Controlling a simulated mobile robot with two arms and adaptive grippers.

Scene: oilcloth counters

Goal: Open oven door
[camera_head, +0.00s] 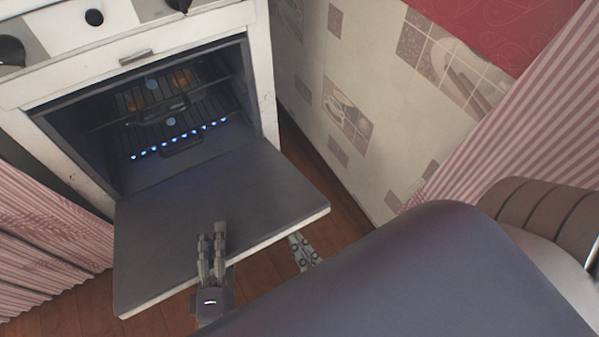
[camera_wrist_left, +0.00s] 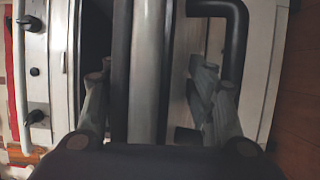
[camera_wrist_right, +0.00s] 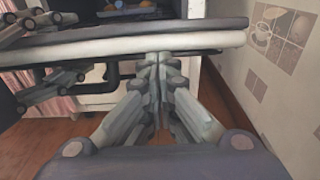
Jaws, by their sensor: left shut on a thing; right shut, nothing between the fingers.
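The oven door (camera_head: 240,195) is swung down and lies about level in front of the oven (camera_head: 80,80), with the inside exposed. My left gripper (camera_head: 212,245) is shut on the door's front edge, with fingers on both faces, as the left wrist view shows around the door edge (camera_wrist_left: 147,70). The black door handle (camera_wrist_left: 238,50) is on the door's outer face. My right gripper (camera_head: 303,250) is shut and empty at the door's front edge, right of the left one. In the right wrist view its closed fingertips (camera_wrist_right: 158,62) are just under the door edge (camera_wrist_right: 130,42).
Inside the oven are racks (camera_head: 150,105) and a row of blue flames (camera_head: 180,140). A tiled wall (camera_head: 350,110) stands close on the right. Striped pink curtains (camera_head: 45,245) hang at the left. Wooden floor (camera_head: 265,275) shows below the door.

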